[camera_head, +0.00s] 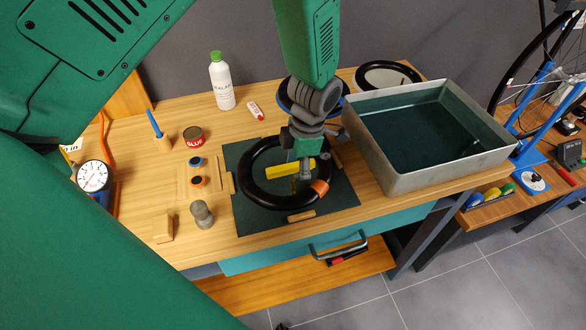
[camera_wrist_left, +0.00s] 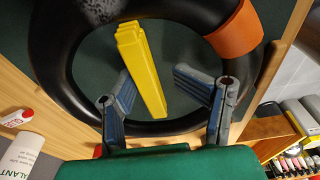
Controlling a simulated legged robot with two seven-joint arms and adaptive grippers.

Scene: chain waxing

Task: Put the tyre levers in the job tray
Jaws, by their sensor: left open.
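The yellow tyre levers (camera_head: 287,171) lie stacked inside a black ring-shaped tyre (camera_head: 247,187) on a dark green mat (camera_head: 335,203). In the left wrist view the levers (camera_wrist_left: 143,68) stand out between my fingers. My left gripper (camera_head: 304,172) is open and empty above the ring, beside the right end of the levers. Its fingers (camera_wrist_left: 155,82) are spread on both sides of the levers; contact cannot be told. A large grey metal tray (camera_head: 380,172) with a dark green, empty-looking inside stands to the right. My right gripper is not in view.
A white bottle (camera_head: 222,82), a red tin (camera_head: 193,137) and small jars (camera_head: 198,181) stand left of the mat. A dial gauge (camera_head: 92,176) stands far left. The tray's raised wall borders the mat's right side.

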